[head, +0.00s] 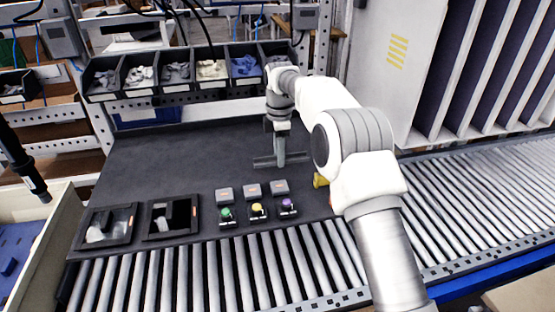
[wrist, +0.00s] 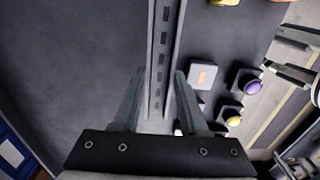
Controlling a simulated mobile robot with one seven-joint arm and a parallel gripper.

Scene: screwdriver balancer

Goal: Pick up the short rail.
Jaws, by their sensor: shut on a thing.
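The short rail (head: 263,162) is a dark grey bar lying crosswise at the end of my gripper (head: 281,160), over the dark work mat. In the wrist view the rail (wrist: 162,60) is a slotted channel running up the picture between the two fingers of my gripper (wrist: 159,78). My gripper is shut on the rail, near its middle in the head view. I cannot tell whether the rail touches the mat or hangs just above it. The rail's lower end is partly hidden in the wrist view.
Several grey blocks (head: 252,190) and units with coloured knobs (head: 257,210) stand in front of the rail. Two black trays (head: 148,231) lie at the left. A roller conveyor (head: 210,275) runs along the front, and bins (head: 140,89) line the back. The mat's left half (head: 160,160) is clear.

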